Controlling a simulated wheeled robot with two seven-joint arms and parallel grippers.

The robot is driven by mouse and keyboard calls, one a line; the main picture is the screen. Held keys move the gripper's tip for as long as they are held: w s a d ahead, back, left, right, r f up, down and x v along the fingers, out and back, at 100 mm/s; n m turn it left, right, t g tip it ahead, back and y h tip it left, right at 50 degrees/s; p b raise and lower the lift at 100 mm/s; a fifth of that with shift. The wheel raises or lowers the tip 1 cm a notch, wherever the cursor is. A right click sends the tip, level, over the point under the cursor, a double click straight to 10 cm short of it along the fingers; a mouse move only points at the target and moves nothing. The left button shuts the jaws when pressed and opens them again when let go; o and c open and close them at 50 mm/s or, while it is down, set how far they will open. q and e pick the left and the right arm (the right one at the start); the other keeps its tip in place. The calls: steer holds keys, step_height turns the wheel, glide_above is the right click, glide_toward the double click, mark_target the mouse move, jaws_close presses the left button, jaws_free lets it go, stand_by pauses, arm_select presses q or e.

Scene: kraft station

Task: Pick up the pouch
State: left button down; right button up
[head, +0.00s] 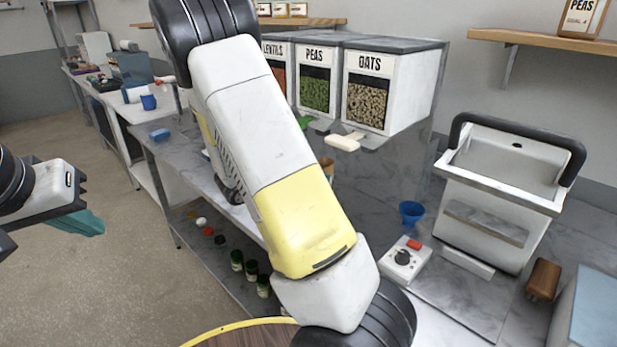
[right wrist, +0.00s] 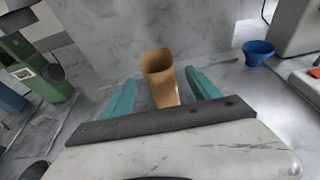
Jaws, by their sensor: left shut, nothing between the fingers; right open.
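The tan kraft pouch (right wrist: 162,86) stands on the grey marbled worktop in the right wrist view, with its open mouth showing. My right gripper (right wrist: 160,77) is open, with one teal finger on each side of the pouch and a gap visible on both sides. The pouch's lower end is partly hidden by the gripper's dark bar. In the head view only a small brown piece of the pouch (head: 328,166) shows behind my right arm, which hides the right gripper. My left gripper (head: 88,223) is shut and empty, over the floor at the left.
Bins marked lentils, peas (head: 315,92) and oats (head: 368,100) stand behind. A blue funnel (head: 411,212), a small control box (head: 404,260) with a red button and a large white hopper (head: 497,190) stand to the right. Jars sit on the lower shelf.

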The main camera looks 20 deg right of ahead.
mark_target(328, 171)
steer(key=x, duration=0.8)
steer(key=shift+w+d+f, duration=0.1)
steer(key=shift+w+f, duration=0.05)
steer(key=shift+f, duration=0.25)
jaws_close()
steer(key=shift+r, duration=0.1)
